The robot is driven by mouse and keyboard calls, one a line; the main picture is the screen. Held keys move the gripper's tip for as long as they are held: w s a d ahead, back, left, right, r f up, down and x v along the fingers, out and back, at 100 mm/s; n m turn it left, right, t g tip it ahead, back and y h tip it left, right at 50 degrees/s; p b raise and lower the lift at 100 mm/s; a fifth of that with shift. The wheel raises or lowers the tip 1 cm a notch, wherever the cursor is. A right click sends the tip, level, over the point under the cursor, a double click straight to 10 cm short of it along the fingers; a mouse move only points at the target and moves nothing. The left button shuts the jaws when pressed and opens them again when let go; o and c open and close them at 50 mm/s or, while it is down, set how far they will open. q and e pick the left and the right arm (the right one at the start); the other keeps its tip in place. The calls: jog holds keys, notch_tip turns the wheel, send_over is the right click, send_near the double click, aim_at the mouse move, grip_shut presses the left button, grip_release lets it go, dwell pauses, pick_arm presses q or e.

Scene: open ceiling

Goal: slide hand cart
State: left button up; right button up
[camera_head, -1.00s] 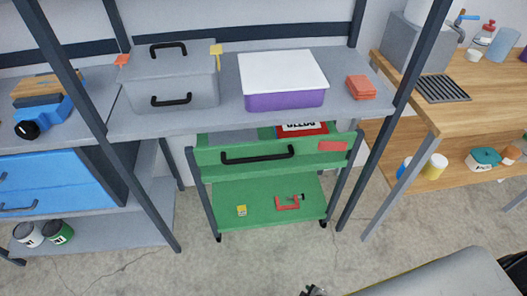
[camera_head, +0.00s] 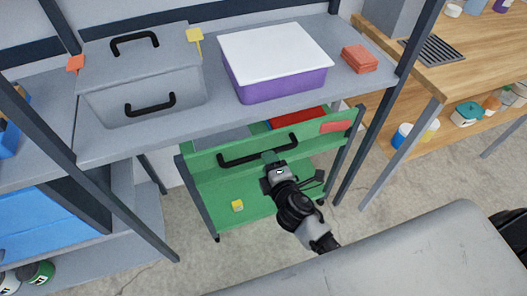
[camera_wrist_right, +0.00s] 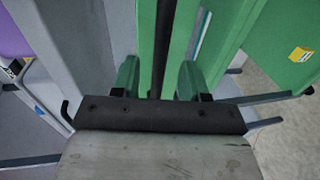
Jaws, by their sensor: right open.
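The green hand cart (camera_head: 228,182) stands under the grey shelf, with a black handle (camera_head: 240,154) across the front of its upper tray. My right gripper (camera_head: 272,158) is at the right half of this handle, and its arm hides part of the cart's lower deck. In the right wrist view, the black handle bar (camera_wrist_right: 164,40) runs between the two green fingers of my open right gripper (camera_wrist_right: 160,78). I cannot tell whether the fingers touch the bar. My left gripper is not in view.
A grey toolbox (camera_head: 143,88), a purple bin with a white lid (camera_head: 280,85) and red blocks (camera_head: 360,58) sit on the shelf (camera_head: 200,124) above the cart. Shelf posts stand on both sides. A yellow cube (camera_head: 237,205) lies on the lower deck. Floor shows in front.

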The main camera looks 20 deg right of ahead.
jog(key=x, duration=0.5)
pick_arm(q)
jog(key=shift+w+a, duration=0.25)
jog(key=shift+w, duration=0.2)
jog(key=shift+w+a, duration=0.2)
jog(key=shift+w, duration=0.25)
pick_arm(e)
jog(key=shift+s, duration=0.1)
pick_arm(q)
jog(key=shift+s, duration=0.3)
pick_arm(e)
grip_shut()
